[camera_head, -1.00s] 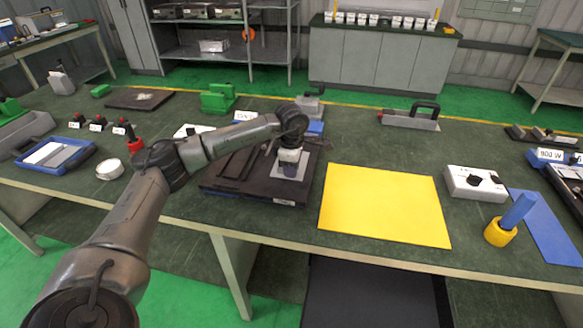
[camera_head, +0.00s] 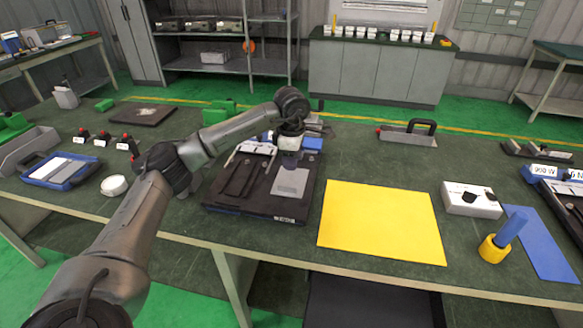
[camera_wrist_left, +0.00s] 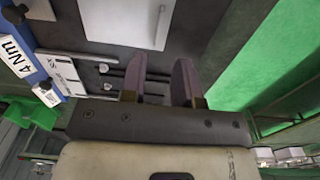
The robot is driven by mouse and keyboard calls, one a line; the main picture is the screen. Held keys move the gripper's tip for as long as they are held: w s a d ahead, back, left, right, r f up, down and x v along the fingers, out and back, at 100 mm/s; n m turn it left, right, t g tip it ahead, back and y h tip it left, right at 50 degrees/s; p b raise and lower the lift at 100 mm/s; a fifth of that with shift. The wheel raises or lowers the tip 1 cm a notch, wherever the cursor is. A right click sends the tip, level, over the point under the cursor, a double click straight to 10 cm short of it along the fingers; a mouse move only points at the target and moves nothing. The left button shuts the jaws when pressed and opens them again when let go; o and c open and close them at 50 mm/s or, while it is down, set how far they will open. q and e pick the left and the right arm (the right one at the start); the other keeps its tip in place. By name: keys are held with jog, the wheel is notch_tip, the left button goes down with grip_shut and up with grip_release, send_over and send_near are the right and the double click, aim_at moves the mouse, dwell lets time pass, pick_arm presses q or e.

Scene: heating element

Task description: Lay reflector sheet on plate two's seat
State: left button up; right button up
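The grey reflector sheet (camera_head: 291,182) lies flat on the right part of a dark plate (camera_head: 226,208), which has a small, hard-to-read label on its front edge. The sheet also shows as a pale square with a raised strip in the left wrist view (camera_wrist_left: 108,16). My left gripper (camera_head: 289,163) is just above and behind the sheet, apart from it. In the left wrist view its two purple fingers (camera_wrist_left: 160,78) stand apart with nothing between them. The exact fit of the sheet in the seat is too small to tell. My right gripper is not in view.
A yellow mat (camera_head: 382,222) lies right of the plate. Beyond it are a white switch box (camera_head: 471,199) and a blue-handled tool in a yellow base (camera_head: 502,238). A blue tray (camera_head: 62,170) and a tape roll (camera_head: 114,185) are at left. A handled metal tool (camera_head: 407,134) lies behind.

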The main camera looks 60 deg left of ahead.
pick_arm(q)
jog(key=shift+r, duration=1.15)
